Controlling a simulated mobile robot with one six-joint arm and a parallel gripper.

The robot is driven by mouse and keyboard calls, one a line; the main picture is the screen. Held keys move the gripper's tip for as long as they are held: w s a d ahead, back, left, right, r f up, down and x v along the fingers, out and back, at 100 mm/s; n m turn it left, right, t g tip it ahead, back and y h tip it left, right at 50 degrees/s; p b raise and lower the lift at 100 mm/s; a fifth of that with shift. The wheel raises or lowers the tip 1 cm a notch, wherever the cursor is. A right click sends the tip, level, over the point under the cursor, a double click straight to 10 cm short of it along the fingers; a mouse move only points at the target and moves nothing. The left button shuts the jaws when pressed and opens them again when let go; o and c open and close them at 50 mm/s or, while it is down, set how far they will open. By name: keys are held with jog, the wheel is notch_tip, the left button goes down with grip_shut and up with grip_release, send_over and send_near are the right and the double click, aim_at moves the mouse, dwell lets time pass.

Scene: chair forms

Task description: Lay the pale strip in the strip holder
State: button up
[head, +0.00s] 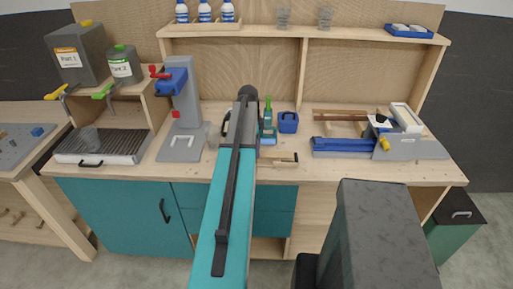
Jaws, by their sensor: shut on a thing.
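My arm, teal and grey with a dark bar along it, reaches from the bottom of the head view to the middle of the bench. Its far end covers what lies behind it, and I cannot make out my gripper or its fingers. A pale wooden piece (278,161) with dark ends lies near the bench's front edge, just right of the arm; I cannot tell whether it is the pale strip. I cannot pick out the strip holder for certain. A wooden frame (340,128) stands at right behind a long blue part (344,147).
A grey stand with a blue and red head (172,80) is left of the arm, beside a ribbed tray (105,146). A blue bin (288,122) and a green-tipped bottle (267,108) stand right of it. A grey fixture (413,147) is at far right. A shelf (290,33) runs behind.

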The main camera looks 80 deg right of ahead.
dwell(0.3)
jog(key=o, duration=1.1)
notch_tip(320, 180, up, 14)
jog(key=w+b, duration=0.1)
jog(key=b, duration=0.3)
jog(key=shift+w+a+f, duration=0.15)
jog(key=shift+w+f, duration=0.05)
jog(key=shift+w, duration=0.15)
dwell(0.6)
